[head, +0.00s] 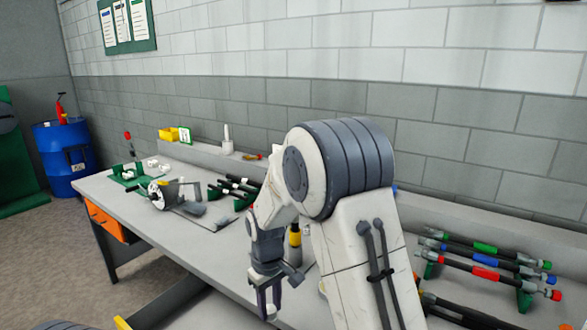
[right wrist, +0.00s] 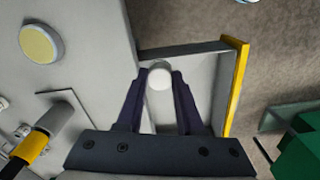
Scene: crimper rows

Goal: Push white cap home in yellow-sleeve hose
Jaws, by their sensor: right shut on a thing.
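My right gripper (head: 268,308) hangs near the bench's front edge in the head view. In the right wrist view its dark fingers (right wrist: 158,88) are shut on a white cap (right wrist: 159,76), whose round end faces the camera. The yellow-sleeve hose (head: 295,238) stands behind the gripper, partly hidden by my arm. In the right wrist view its yellow sleeve (right wrist: 31,148) shows at the lower left, apart from the cap. My left gripper is not in view.
A yellow-fronted open drawer (right wrist: 236,85) lies below the fingers. Hoses with green, blue and red sleeves (head: 485,273) rest on a rack at right. A crimping machine (head: 170,193) and another rack (head: 236,190) stand farther left. A round pale-yellow thing (right wrist: 41,43) is on the bench.

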